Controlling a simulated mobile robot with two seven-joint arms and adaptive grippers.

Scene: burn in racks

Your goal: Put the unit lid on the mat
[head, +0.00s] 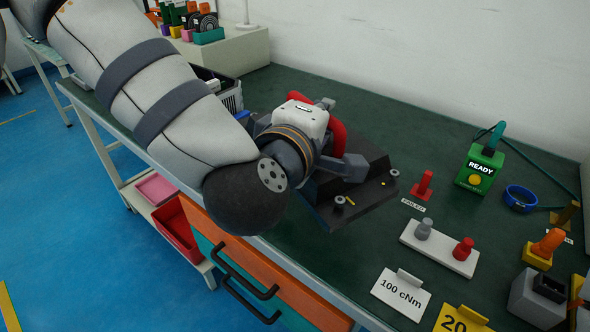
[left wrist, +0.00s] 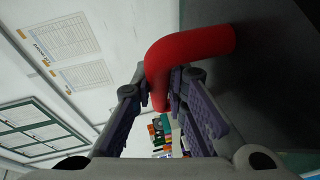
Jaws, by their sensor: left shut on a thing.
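A dark angular piece (head: 372,186) with a red bent handle (head: 337,135) is over the green table, and I take it for the unit lid. The red handle (left wrist: 190,52) also shows large in the left wrist view, against a dark surface (left wrist: 268,75). My left gripper (left wrist: 165,88) is shut on the handle, its fingers on either side of it. In the head view my left arm and wrist cover much of the lid's left side. I cannot tell whether the lid touches what is under it. I cannot make out the mat. My right gripper is not in view.
A black crate (head: 232,97) stands behind my left wrist. To the right are a green READY box (head: 479,168), a blue ring (head: 520,198), a white block with two pegs (head: 439,248) and a 100 cNm sign (head: 401,293).

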